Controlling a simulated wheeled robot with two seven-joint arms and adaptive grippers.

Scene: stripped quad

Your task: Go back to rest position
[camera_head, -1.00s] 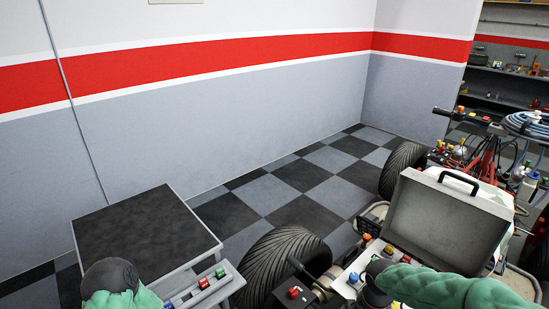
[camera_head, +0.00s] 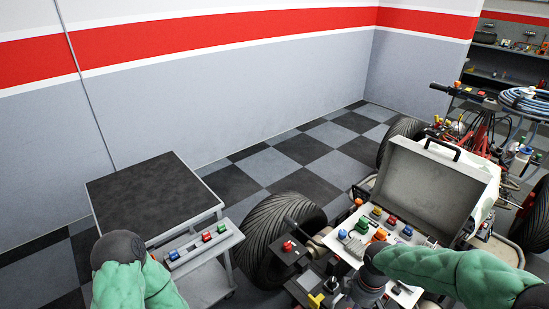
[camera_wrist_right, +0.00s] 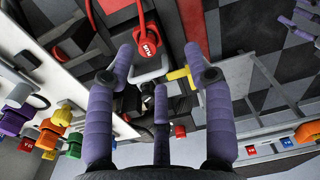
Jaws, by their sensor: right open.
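My right gripper (camera_wrist_right: 160,75) is open in the right wrist view, its purple fingers spread with nothing held between them. In the head view my green right arm (camera_head: 450,270) comes in from the right, and its dark wrist is over the front of the open case. My left arm (camera_head: 140,285) shows at the bottom left as a green sleeve and a dark rounded joint, in front of the side table. The left gripper itself is not visible.
An open grey case (camera_head: 430,190) with coloured pieces sits on the stripped quad, beside a large black tyre (camera_head: 280,235). A dark-topped side table (camera_head: 150,195) with a small tray (camera_head: 200,245) stands left. Checkered floor (camera_head: 300,150) is clear towards the wall.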

